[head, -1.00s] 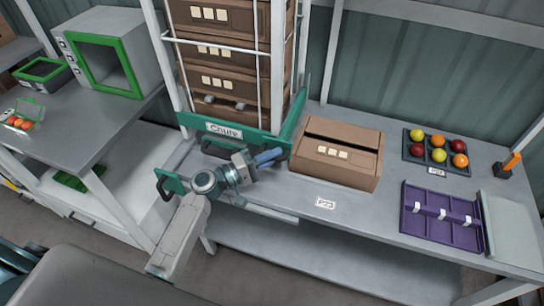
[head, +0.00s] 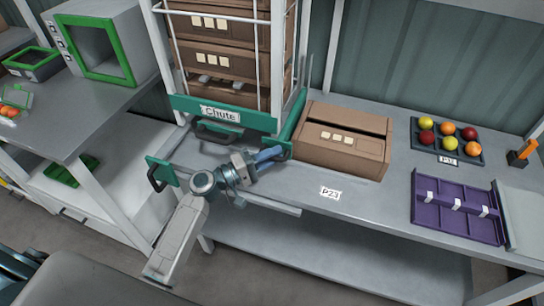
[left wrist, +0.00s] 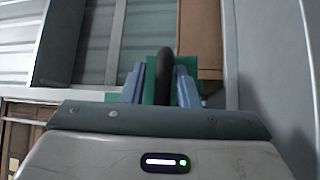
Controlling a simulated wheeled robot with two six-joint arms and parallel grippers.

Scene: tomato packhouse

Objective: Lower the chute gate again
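The chute (head: 220,113) is a white cage with a green front bar labelled "Chute" and stacked brown cartons (head: 210,65) behind it. A black handle (head: 217,133) hangs below the label. My left gripper (head: 279,153) is just right of and below it, by a green part at the chute's lower right corner. In the left wrist view, its two blue fingers (left wrist: 160,85) stand apart on either side of a black handle (left wrist: 163,68) on a green plate. A small gap shows beside the handle. My right gripper is out of view.
A brown carton (head: 345,150) sits on the bench just right of my left gripper. A purple divided tray (head: 428,213) and a dark tray of tomatoes (head: 421,147) lie further right. Another green plate with a black handle (head: 157,178) projects at left.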

